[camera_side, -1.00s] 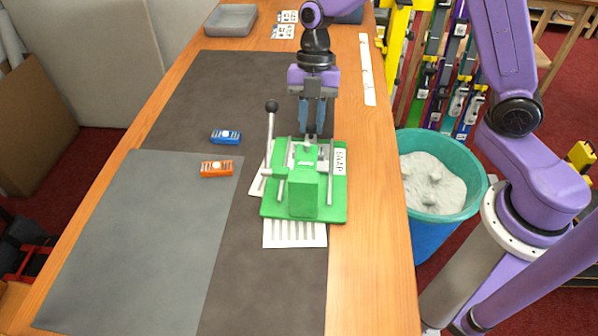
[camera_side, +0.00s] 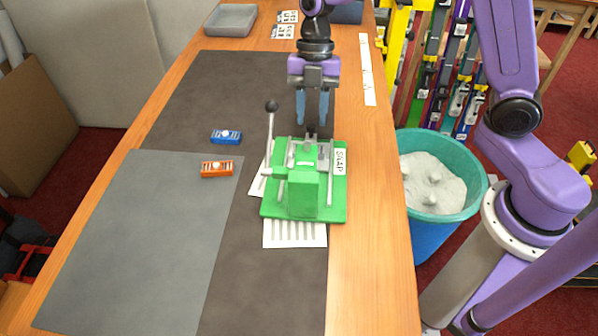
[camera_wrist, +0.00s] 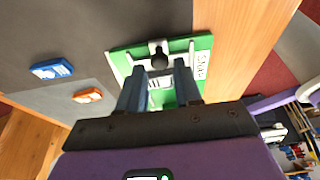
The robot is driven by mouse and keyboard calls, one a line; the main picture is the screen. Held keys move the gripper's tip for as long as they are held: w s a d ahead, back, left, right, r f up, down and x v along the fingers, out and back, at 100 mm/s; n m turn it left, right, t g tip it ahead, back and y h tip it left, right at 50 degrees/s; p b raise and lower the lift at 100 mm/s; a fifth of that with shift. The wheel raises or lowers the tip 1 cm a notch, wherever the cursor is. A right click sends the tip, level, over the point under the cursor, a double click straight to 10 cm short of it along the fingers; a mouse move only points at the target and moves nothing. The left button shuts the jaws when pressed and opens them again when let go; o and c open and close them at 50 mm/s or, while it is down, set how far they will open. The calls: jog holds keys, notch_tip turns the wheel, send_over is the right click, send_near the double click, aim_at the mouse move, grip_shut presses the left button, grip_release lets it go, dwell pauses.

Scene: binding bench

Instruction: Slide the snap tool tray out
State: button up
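The green snap press (camera_side: 303,195), labelled SNAP, stands on the bench with its lever and round knob (camera_side: 271,106) upright at its left. It also shows in the wrist view (camera_wrist: 190,48). A dark knob-like part (camera_wrist: 160,58) sits at the press's edge near my gripper; it shows in the side view too (camera_side: 311,130). I cannot tell for certain whether it is the tray's handle, and the tray itself is not clearly distinguishable. My gripper (camera_side: 312,122) points down behind the press, fingers apart and nothing between them. In the wrist view its fingers (camera_wrist: 158,82) frame the dark part without visibly gripping it.
A blue block (camera_side: 226,137) and an orange block (camera_side: 217,169) lie left of the press. A striped white sheet (camera_side: 295,234) shows under its front. A grey tray (camera_side: 230,20) stands at the far end. A teal bin (camera_side: 474,160) stands beyond the bench's right edge.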

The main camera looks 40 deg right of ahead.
notch_tip(320, 180, up, 8)
dwell(1.0)
jog(key=shift+s, duration=0.1)
jog(key=s+d+f+m+t, duration=0.1)
jog(key=s+d+m, duration=0.2)
jog(key=s, duration=0.5)
jog(key=s+d+f+m+h, duration=0.1)
jog(key=s+d+m, duration=0.2)
jog(key=s+m, duration=0.3)
jog(key=s+d+f+m+t+h, duration=0.1)
jog(key=s+d+m, duration=0.3)
jog(key=s, duration=0.6)
jog(key=shift+s+f+m+t, duration=0.2)
jog(key=shift+f+m+t, duration=0.1)
jog(key=shift+f+m, duration=0.35)
